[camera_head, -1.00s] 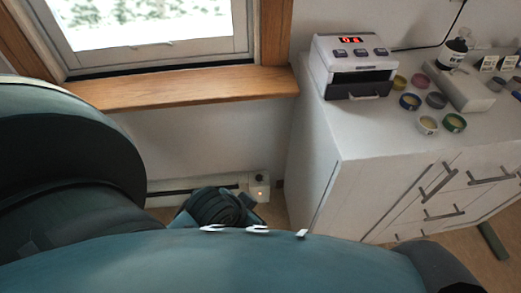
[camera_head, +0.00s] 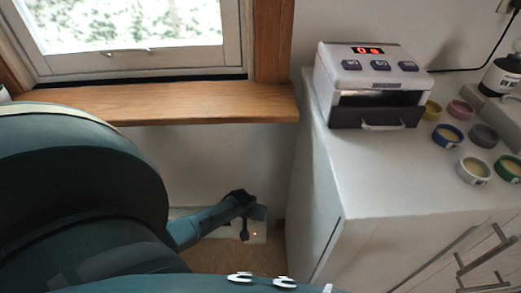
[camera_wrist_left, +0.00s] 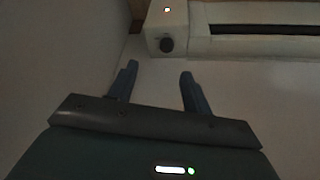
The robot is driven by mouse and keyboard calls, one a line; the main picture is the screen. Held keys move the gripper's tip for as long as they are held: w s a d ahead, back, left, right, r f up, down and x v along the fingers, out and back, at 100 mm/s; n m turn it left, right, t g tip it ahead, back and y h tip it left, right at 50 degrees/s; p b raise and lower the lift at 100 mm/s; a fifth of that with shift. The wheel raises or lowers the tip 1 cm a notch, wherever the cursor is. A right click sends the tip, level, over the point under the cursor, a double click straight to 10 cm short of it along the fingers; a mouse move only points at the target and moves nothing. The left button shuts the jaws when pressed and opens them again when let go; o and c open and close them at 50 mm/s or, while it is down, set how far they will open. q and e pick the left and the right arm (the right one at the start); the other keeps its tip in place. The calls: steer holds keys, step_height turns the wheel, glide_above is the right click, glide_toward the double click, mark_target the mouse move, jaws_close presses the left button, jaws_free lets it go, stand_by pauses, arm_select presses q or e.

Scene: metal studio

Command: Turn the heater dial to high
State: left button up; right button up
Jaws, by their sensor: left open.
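The baseboard heater (camera_head: 262,237) runs along the foot of the wall below the window, its small orange light lit at the right end. In the left wrist view, the pale heater (camera_wrist_left: 240,45) shows at the top with a dark round dial (camera_wrist_left: 166,45) on its end block. The dial's setting is too dark to read. My left gripper (camera_wrist_left: 159,68) is open and empty, its two fingers apart and pointing toward the dial. In the head view my left gripper (camera_head: 254,221) is in front of the heater's right end and hides the dial. My right gripper is not in view.
A white cabinet (camera_head: 315,205) stands close to the right of the heater. It carries a white device with a red display (camera_head: 370,85) and several small round tins. A wooden window sill (camera_head: 180,105) juts out above the heater. Bare floor shows below it.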

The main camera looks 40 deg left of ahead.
arm_select(q)
steer(key=shift+n, duration=0.3)
steer(key=b+x, duration=0.2)
steer(key=x, duration=0.1)
steer(key=a+b+x, duration=0.1)
steer(key=b+x, duration=0.2)
steer(key=x, duration=0.1)
steer(key=a+b+x, duration=0.1)
steer(key=b+x, duration=0.2)
steer(key=shift+w+f, duration=0.2)
steer(key=b+x, duration=0.3)
steer(key=shift+w+a, duration=0.1)
steer(key=shift+w+a+f+b, duration=0.1)
steer(key=shift+w+f+b, duration=0.15)
steer(key=shift+f+b, duration=0.45)
steer(key=shift+r, duration=0.15)
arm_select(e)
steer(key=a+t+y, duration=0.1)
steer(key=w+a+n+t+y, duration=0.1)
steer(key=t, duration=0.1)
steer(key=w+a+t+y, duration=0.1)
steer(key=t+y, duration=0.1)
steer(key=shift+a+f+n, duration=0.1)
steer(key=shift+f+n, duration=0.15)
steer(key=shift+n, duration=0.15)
